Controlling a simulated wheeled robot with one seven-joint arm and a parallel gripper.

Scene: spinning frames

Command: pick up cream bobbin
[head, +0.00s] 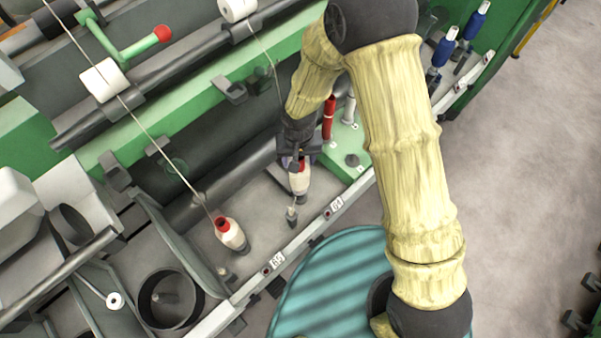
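A cream bobbin (301,184) with a red top stands in the machine's grey trough, near the middle of the head view. My gripper (298,158) is directly above it, with its fingertips at the red top and partly covering it. The fingers are dark and small here, so I cannot tell whether they are open or shut on the bobbin. A second cream bobbin (235,238) with a red top stands lower left in the same trough, a thread running up from it.
A red bobbin (328,118) and a white one (349,107) stand close to the right of my gripper. Blue bobbins (444,46) are farther right. Small pegs (291,214) line the front rail. Threads run down from white rollers (103,80). Open floor lies right.

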